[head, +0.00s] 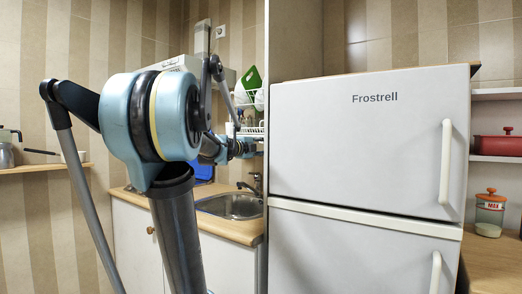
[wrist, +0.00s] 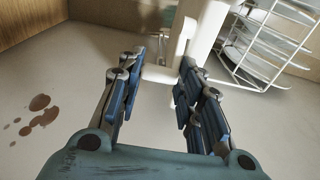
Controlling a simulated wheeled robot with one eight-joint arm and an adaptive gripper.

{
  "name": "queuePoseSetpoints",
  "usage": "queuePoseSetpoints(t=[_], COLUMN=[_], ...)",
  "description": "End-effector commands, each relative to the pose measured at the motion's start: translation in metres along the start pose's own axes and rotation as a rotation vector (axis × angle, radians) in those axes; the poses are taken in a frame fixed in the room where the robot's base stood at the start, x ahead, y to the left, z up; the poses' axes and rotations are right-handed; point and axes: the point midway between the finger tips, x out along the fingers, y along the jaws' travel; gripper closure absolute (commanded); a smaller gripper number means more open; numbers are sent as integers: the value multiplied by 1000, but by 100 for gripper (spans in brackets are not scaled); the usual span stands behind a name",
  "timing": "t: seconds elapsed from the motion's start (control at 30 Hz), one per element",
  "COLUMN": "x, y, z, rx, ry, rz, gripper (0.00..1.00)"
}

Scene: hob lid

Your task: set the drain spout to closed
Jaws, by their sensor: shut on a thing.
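My gripper (wrist: 162,72) has its two blue-padded fingers on either side of a white bar-like piece, which looks like the drain spout (wrist: 160,76). The spout joins a pale upright part behind the right finger. The fingers stand apart with the piece between their tips. In the head view my gripper (head: 244,148) is small and far off, at the white dish rack (head: 254,128) above the sink. The spout cannot be made out there, and whether it is open or closed cannot be told.
The rack's white wires and plates also show in the wrist view (wrist: 265,42). Brown stains (wrist: 42,112) mark the pale surface at left. The sink (head: 232,207) and tap (head: 254,184) lie below the rack. A white fridge (head: 365,150) stands close on the right.

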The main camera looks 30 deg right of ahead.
Motion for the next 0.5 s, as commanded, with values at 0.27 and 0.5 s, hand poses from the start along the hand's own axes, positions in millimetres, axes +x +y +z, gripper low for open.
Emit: queuePoseSetpoints(t=[0.27,0.5], x=[4,4], y=[2,2], z=[-6,-5], rx=[3,3], ry=[-85,-99], rz=[2,2], gripper=[90,90])
